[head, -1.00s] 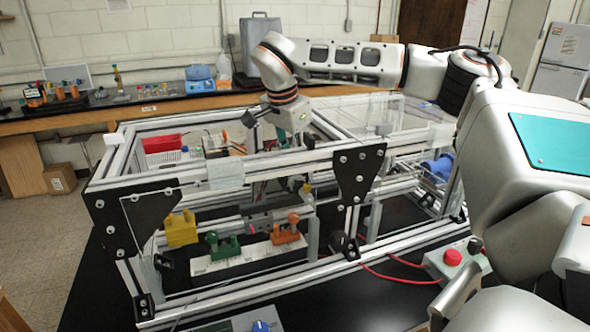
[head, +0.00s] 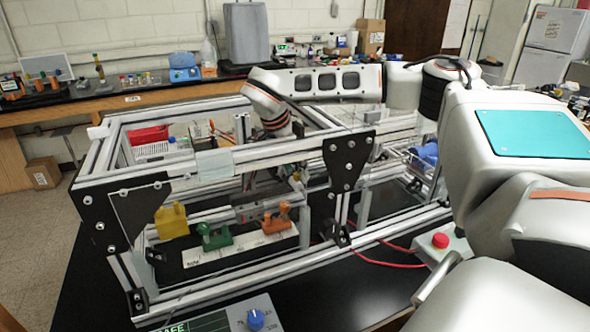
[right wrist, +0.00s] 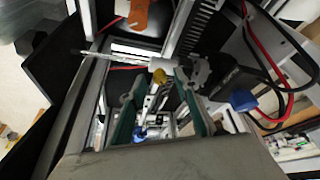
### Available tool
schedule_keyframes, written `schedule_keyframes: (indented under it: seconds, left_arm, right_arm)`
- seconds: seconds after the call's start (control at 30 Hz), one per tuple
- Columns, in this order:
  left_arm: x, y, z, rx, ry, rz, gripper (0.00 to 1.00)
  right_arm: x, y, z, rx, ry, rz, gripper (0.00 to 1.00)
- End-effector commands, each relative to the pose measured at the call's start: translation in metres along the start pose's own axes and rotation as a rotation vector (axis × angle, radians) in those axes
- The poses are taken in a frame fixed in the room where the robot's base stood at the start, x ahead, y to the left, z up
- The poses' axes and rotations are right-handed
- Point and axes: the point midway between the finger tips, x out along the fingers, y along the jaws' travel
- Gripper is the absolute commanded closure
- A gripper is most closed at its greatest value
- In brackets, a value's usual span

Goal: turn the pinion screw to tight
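In the right wrist view, a small yellow knob (right wrist: 159,76) on a white cylindrical part (right wrist: 158,64) lies just beyond my right gripper (right wrist: 158,88). It may be the pinion screw; I cannot tell for sure. The two green-padded fingers are apart, one on each side below the knob, with nothing visible gripped. In the head view my right arm reaches down into the aluminium extrusion frame (head: 250,157); its gripper is mostly hidden behind the top rail. My left gripper is not in view.
Yellow (head: 172,221), green (head: 214,237) and orange (head: 277,219) toggle-like parts sit low at the frame's front. Black brackets (head: 346,160) and rails surround the arm. A box with a red button (head: 440,241) stands right. Black and red cables (right wrist: 265,45) run near the gripper.

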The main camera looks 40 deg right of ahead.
Motion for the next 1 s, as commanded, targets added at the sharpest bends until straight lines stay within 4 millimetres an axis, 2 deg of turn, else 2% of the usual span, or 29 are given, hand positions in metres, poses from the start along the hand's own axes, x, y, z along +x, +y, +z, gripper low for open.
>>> schedule_keyframes:
  seconds: [0.17, 0.2, 0.3, 0.33, 0.67, 1.0]
  left_arm:
    - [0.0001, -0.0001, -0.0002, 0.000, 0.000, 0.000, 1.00]
    - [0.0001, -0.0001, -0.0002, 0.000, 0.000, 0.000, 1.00]
    - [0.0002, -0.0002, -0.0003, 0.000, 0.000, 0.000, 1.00]
    - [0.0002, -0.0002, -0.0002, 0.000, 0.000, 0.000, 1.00]
    - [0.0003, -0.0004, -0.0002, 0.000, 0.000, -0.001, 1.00]
    - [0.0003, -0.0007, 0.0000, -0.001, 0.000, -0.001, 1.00]
  right_arm:
    - [0.0001, -0.0002, -0.0002, 0.001, 0.000, -0.001, 0.69]
    - [0.0000, -0.0002, -0.0002, 0.001, 0.000, -0.001, 0.71]
    - [0.0000, -0.0002, -0.0002, 0.001, 0.000, -0.001, 0.97]
    - [0.0000, -0.0002, -0.0002, 0.001, 0.000, -0.001, 1.00]
    - [0.0000, -0.0005, -0.0003, 0.018, 0.000, 0.007, 1.00]
    - [-0.0003, -0.0029, -0.0007, 0.187, 0.001, 0.076, 1.00]
